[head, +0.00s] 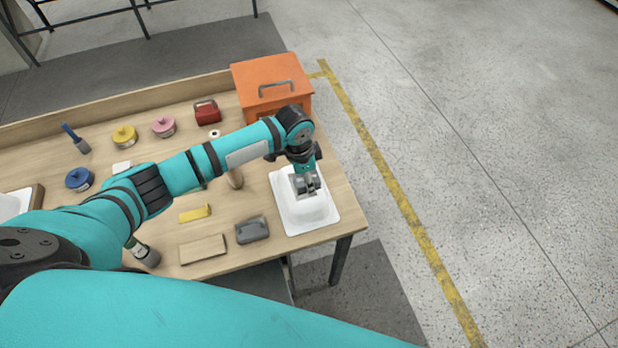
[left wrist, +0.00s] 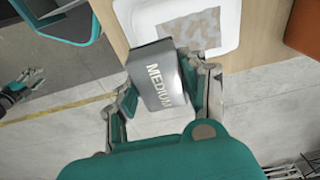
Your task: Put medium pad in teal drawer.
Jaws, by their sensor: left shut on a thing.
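My left gripper (head: 306,184) is over the white tub shell (head: 290,222) at the table's right end. In the left wrist view the gripper (left wrist: 160,100) is shut on a grey pad marked MEDIUM (left wrist: 165,75), held between both fingers. The white shell (left wrist: 238,38) with a brownish patch (left wrist: 192,28) lies beyond the pad. A teal-edged shape (left wrist: 62,22) is at the top left of that view; I cannot tell whether it is a drawer. My right gripper (left wrist: 18,90) shows small at the left edge; its opening is unclear.
An orange box with a handle (head: 272,85) stands at the table's back right corner. A dark grey block (head: 252,230), a flat tan block (head: 203,249) and a yellow block (head: 195,213) lie near the front edge. Open floor is to the right.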

